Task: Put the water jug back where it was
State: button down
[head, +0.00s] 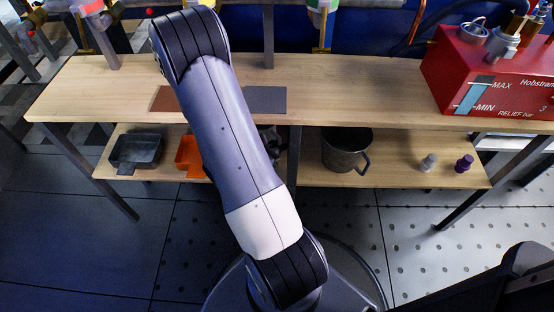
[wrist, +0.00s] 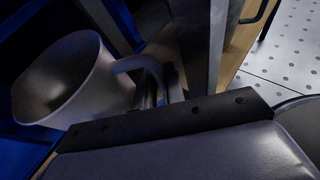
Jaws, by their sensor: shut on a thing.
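A grey, wide-mouthed water jug (wrist: 88,88) fills the left of the wrist view, tilted in that picture. Its handle reaches right to the dark fingers of my gripper (wrist: 161,88), which is shut on the handle. In the head view my arm covers the held jug and most of the gripper. A patch of dark parts shows just right of the arm at lower-shelf height; I cannot tell exactly what it is. Whether the held jug touches a surface cannot be told.
A wooden workbench (head: 345,90) has a lower shelf (head: 400,172). The shelf bears a metal pot (head: 345,153), a black tray (head: 137,150), an orange bin (head: 190,157) and two small bottles. Brown and grey patches lie on the top, with a red box (head: 500,75) at right. Metal legs stand close by.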

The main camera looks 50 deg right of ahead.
jog(key=shift+w+a+f+b, duration=0.1)
jog(key=shift+f+b, duration=0.75)
jog(key=shift+f, duration=2.05)
jog(key=shift+f, duration=0.15)
jog(key=c, duration=1.9)
grip_release()
jog(key=shift+c, duration=0.2)
jog(key=shift+o, duration=0.8)
jog(key=p+v, duration=0.3)
jog(key=v, duration=0.9)
